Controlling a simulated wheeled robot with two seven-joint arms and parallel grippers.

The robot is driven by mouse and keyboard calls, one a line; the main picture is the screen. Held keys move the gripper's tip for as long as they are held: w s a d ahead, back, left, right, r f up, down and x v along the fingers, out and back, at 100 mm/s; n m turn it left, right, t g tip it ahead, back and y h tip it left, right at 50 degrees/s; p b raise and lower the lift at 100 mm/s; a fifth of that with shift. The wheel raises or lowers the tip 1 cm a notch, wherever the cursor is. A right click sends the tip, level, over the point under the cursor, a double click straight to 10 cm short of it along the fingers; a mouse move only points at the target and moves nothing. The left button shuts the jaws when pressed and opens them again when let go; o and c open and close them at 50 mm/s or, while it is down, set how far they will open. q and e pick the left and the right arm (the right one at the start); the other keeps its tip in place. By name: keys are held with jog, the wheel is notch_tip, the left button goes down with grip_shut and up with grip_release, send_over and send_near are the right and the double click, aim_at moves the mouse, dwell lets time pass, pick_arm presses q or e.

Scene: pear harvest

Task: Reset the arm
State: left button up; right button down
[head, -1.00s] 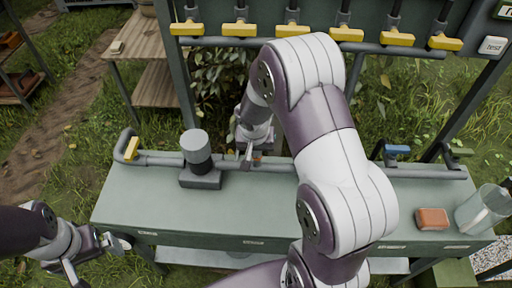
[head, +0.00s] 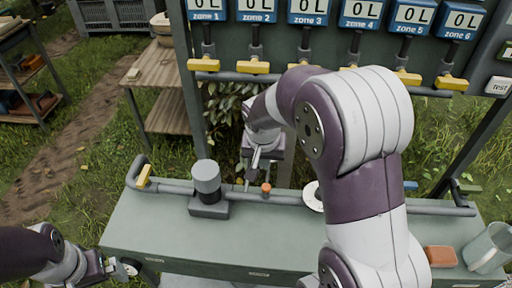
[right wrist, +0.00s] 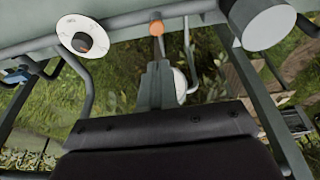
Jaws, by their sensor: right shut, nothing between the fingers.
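My right gripper (head: 250,170) is shut and empty, above the back of the green bench (head: 150,232), just behind the grey pipe. In the right wrist view its fingers (right wrist: 157,75) are together with nothing between them. A small orange knob (head: 266,187) on the pipe is close to the fingertips; it also shows in the right wrist view (right wrist: 156,27). My right arm hides much of the bench's right half.
A grey cylinder on a dark base (head: 207,178) stands at the bench's left. Yellow-handled valves hang below the zone displays (head: 307,10). A brown block (head: 441,256) and clear jug (head: 488,248) are at right.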

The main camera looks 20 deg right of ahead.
jog(key=s+a+f+n+y, duration=0.1)
jog(key=s+a+n, duration=0.2)
jog(key=s, duration=0.3)
jog(key=s+a+f+n+g, duration=0.1)
jog(key=s+a+f+n, duration=0.1)
jog(key=s, duration=0.4)
jog(key=shift+s+a+n+y, duration=0.2)
jog(key=shift+a+n+y, duration=0.2)
jog(key=shift+a+n, duration=0.4)
